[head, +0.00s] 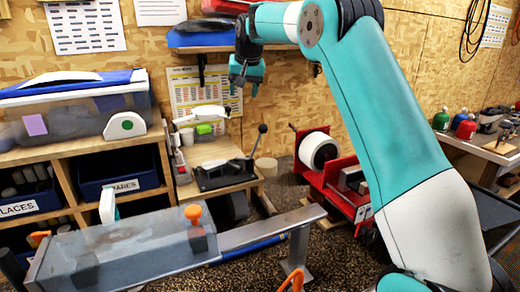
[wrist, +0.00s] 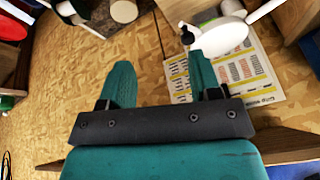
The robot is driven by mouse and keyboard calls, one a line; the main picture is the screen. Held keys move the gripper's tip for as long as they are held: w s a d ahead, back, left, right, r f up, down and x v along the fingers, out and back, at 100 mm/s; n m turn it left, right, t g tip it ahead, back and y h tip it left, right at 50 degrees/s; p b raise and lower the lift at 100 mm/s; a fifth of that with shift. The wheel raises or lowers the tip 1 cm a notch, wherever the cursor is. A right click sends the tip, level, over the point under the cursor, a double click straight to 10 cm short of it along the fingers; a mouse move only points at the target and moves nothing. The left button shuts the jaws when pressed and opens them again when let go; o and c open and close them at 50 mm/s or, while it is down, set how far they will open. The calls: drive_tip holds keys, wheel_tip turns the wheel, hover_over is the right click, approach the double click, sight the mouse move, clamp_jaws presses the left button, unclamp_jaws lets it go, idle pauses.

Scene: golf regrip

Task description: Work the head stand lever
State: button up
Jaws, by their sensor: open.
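Two levers show in the head view, and I cannot tell which one belongs to the head stand. A black-knobbed lever (head: 262,130) rises tilted to the right from a black fixture (head: 225,173) on a small wooden bench. An orange-knobbed lever (head: 193,212) stands on the long grey stand in front. My gripper (head: 246,88) is raised near the back wall, above the bench, apart from both levers. In the wrist view my gripper (wrist: 160,65) is open, with nothing between its fingers. A small dark knob (wrist: 187,35) shows beyond the right finger; I cannot tell what it belongs to.
A white lamp-like piece (head: 208,113) and a wall chart (head: 190,88) are close to my gripper. A shelf with a blue box (head: 205,38) is above it. A red machine with a white roll (head: 318,150) stands right of the bench. Bins fill the left shelves.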

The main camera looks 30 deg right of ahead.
sight(263, 128)
drive_tip(key=s+d+r+n+y+b, duration=0.2)
drive_tip(key=s+d+n+b, duration=0.3)
drive_tip(key=s+n, duration=0.5)
drive_tip(key=shift+m, duration=0.5)
drive_tip(key=b+x, duration=0.1)
drive_tip(key=x, duration=0.4)
drive_tip(key=b+x, duration=0.2)
drive_tip(key=x, duration=0.4)
drive_tip(key=s+b+x, duration=0.1)
drive_tip(key=b+x, duration=0.1)
drive_tip(key=x, duration=0.3)
drive_tip(key=shift+w+f, duration=0.2)
drive_tip(key=shift+f, duration=0.25)
drive_tip(key=shift+a, duration=0.1)
clamp_jaws()
